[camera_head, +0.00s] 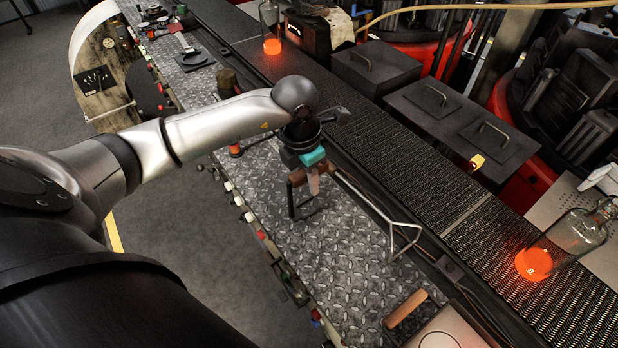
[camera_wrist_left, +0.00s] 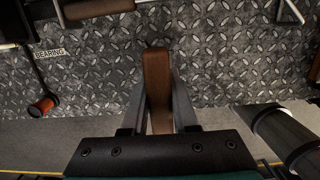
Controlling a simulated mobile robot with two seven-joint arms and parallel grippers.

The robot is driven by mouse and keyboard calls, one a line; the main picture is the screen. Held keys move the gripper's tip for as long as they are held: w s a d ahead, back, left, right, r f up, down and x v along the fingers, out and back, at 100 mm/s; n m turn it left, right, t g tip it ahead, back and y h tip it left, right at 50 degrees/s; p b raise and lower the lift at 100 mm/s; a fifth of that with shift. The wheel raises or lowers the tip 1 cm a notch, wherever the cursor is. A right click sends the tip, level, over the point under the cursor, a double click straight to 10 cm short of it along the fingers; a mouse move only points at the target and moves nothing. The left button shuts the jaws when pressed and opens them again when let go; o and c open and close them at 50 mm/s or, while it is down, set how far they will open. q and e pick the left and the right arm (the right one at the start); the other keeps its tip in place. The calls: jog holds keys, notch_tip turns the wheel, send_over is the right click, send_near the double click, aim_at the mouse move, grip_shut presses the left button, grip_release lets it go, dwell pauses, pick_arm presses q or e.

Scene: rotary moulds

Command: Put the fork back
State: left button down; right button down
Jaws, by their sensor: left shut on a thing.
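My left gripper (camera_head: 313,170) reaches in over the diamond-plate bench, its fingers pointing down. It is shut on a brown handle, which I take to be the fork's (camera_wrist_left: 157,85); it shows between the fingers in the left wrist view. The fork's tines cannot be made out. A dark piece with a grey pointed tip (camera_head: 342,114) juts out beside my wrist; I cannot tell whether it belongs to the fork. My right gripper is not in view.
The conveyor (camera_head: 400,170) runs alongside, carrying glowing bottles (camera_head: 575,238). An orange-ended tool (camera_wrist_left: 42,105) is at left in the left wrist view.

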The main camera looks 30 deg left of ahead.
pick_arm(q)
jog(key=shift+f, duration=0.2)
jog(key=c, duration=0.7)
grip_release()
jog(key=shift+r, duration=0.15)
jog(key=shift+r, duration=0.35)
jog(key=r, duration=0.3)
jog(key=s+r, duration=0.1)
jog(key=r, duration=0.7)
jog(key=shift+s+a+r, duration=0.2)
jog(key=shift+a, duration=0.05)
